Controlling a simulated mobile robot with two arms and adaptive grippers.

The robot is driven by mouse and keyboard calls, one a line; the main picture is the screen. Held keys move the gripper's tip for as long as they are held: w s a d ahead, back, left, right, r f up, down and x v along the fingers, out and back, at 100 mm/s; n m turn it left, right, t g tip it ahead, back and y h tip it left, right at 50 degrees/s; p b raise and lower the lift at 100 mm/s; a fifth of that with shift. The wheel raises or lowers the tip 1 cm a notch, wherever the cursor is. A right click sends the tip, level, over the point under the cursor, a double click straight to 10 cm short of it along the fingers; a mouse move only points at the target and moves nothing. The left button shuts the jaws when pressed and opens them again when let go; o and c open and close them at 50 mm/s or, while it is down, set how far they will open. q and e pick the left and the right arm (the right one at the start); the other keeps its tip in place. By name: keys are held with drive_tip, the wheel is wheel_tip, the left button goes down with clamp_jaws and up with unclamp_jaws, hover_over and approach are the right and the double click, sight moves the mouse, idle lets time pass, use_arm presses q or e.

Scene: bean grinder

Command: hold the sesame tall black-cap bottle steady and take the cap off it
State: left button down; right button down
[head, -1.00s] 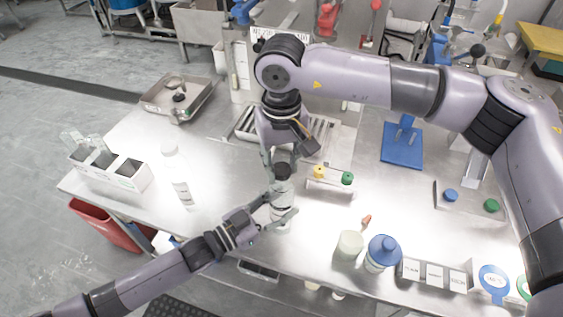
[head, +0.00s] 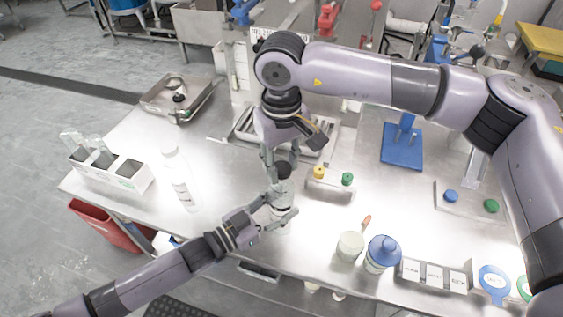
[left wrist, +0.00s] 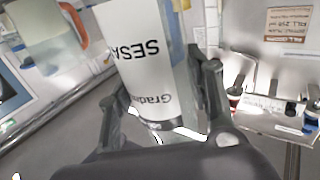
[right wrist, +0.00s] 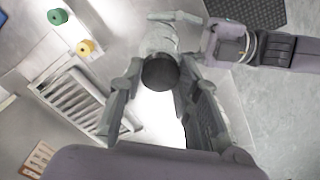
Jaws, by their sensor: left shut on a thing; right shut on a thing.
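The sesame bottle (head: 281,210) is tall and pale and stands upright near the table's front edge. Its label, reading "SESA", shows large in the left wrist view (left wrist: 150,50). My left gripper (head: 282,203) comes from the front left and is shut on the bottle's body. The black cap (head: 283,170) sits at the top of the bottle; it also shows in the right wrist view (right wrist: 160,73). My right gripper (head: 282,163) points down from above and is shut on the cap, one finger on each side. I see no clear gap between cap and bottle.
Another white bottle (head: 178,180) stands to the left, beside a white rack (head: 125,175). A small holder with yellow and green caps (head: 330,187) is close on the right. A white cup (head: 350,246) and a blue-topped bottle (head: 382,255) stand at the front right.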

sight(282, 167)
drive_tip(key=shift+r, duration=0.9)
drive_tip(key=shift+r, duration=2)
use_arm(q)
drive_tip(key=c, duration=0.7)
unclamp_jaws()
